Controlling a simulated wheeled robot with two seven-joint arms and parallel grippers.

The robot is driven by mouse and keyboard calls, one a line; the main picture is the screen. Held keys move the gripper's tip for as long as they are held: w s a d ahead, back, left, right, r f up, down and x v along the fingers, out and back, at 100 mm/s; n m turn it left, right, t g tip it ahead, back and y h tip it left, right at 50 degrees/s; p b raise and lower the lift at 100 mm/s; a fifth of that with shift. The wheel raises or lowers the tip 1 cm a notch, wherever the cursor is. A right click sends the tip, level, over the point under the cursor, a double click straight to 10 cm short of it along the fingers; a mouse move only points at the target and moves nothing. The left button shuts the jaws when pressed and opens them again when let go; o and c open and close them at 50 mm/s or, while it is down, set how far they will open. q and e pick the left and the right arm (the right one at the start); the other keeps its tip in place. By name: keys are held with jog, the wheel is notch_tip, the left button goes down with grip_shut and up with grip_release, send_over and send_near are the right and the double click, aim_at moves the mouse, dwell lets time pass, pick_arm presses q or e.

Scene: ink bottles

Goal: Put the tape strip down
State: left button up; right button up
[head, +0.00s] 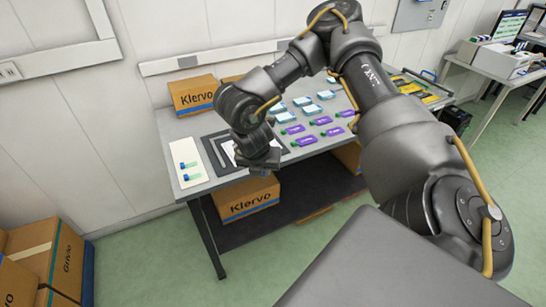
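One arm of mine comes in from the right and reaches over the table. Its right gripper (264,163) points down at the table's front edge, beside the dark mat (213,154). The fingers are small and dark, so I cannot tell whether they are open or shut, or hold anything. I cannot make out a tape strip for certain. A pale flat piece (228,153) lies on the dark mat, partly hidden by my arm. My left gripper is not in view.
A white board (179,152) with small blue and green items lies left of the mat. Several purple items (304,141) and pale blue boxes (284,117) stand right of my gripper. A Klervo carton (193,95) stands at the back, another (246,199) under the table (196,191).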

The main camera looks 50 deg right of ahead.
jog(key=s+a+r+m+g+y, duration=0.1)
jog(key=s+a+m+g+y, duration=0.1)
jog(key=a+m, duration=0.5)
jog(key=s+a+r+m+g+y, duration=0.1)
jog(key=s+a+m+g, duration=0.3)
jog(key=m, duration=1.4)
jog(key=a+r+g, duration=0.1)
jog(key=a, duration=0.3)
jog(key=shift+s+a+y, duration=0.3)
jog(key=shift+s+y, duration=0.05)
jog(key=shift+y, duration=0.05)
